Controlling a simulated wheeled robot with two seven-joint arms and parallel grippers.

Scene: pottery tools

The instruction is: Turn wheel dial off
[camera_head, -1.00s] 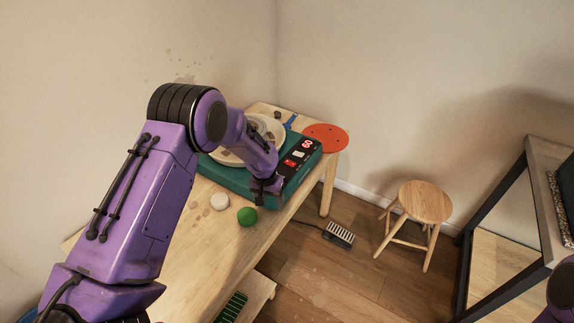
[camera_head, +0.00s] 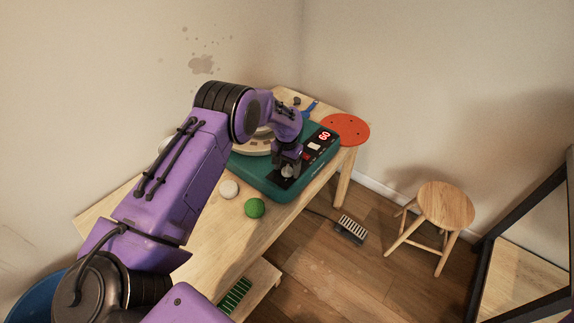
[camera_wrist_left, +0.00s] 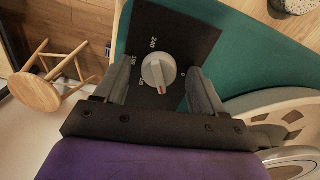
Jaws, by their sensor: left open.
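The pottery wheel (camera_head: 262,178) is a teal box on the wooden table, with a black control panel along its right side. Its display (camera_head: 325,136) is lit red and seems to read 60. The dial (camera_wrist_left: 158,70) is a round grey knob with a red mark, on a black panel printed with numbers such as 240 and 0. It also shows in the head view (camera_head: 288,172), partly covered. My left gripper (camera_wrist_left: 159,66) is open, with one finger on each side of the dial. I cannot tell whether they touch it. My right gripper is out of view.
A green ball (camera_head: 254,208) and a pale round lump (camera_head: 229,189) lie on the table (camera_head: 205,235) in front of the wheel. A red disc (camera_head: 345,129) lies behind it. A foot pedal (camera_head: 350,229) and a wooden stool (camera_head: 445,206) stand on the floor.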

